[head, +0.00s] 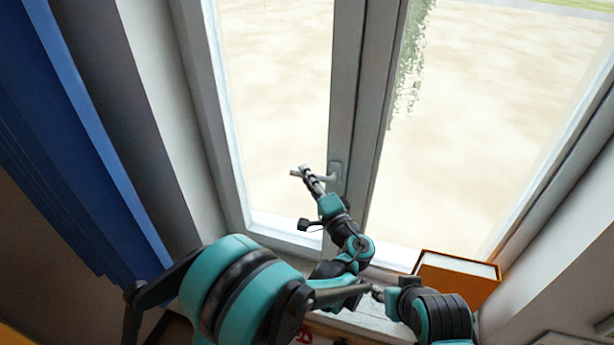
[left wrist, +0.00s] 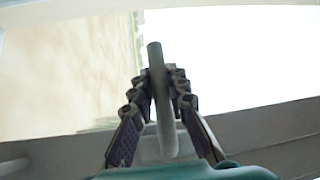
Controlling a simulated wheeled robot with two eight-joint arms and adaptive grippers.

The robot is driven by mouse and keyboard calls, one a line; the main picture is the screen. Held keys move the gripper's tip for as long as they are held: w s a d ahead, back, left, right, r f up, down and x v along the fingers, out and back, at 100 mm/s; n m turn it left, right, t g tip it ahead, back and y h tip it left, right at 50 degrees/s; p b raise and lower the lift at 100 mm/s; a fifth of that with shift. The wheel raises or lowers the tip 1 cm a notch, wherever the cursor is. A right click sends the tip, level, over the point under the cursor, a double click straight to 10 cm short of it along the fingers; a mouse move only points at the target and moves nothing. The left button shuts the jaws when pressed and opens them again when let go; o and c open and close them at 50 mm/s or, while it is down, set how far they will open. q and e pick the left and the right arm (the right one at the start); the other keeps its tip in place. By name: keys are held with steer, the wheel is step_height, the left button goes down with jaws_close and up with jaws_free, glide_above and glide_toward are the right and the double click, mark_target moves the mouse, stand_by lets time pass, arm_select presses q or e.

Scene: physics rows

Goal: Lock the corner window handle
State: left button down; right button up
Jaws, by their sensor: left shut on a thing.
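The window handle (head: 326,178) is a grey lever on the upright middle frame of the window. In the head view it points left from its mount, about square to the frame. My left gripper (head: 308,174) is at the lever's outer part, with its fingers shut on it. In the left wrist view the handle (left wrist: 160,90) runs between the two fingers of the left gripper (left wrist: 158,95), and its rounded end sticks out past the fingertips. The fingers hide part of the lever.
The window's middle frame (head: 355,110) stands between two glass panes. An orange box-like thing (head: 456,275) with a pale top stands on the sill at the right. A blue curtain (head: 62,150) hangs at the left. Room in front of the left pane is free above the gripper.

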arm_select(q)
steer(key=shift+f+n+g+b, duration=0.45)
steer(key=shift+f+n+g, duration=0.2)
steer(key=shift+n+g, duration=0.2)
steer(key=s+d+f+n+g+h+b, duration=0.2)
steer(key=d+f+n+g+h, duration=0.4)
steer(key=h, duration=0.3)
steer(key=shift+s+d+n+g+h, duration=0.2)
steer(key=shift+n+g+h, duration=0.2)
steer(key=shift+n, duration=0.45)
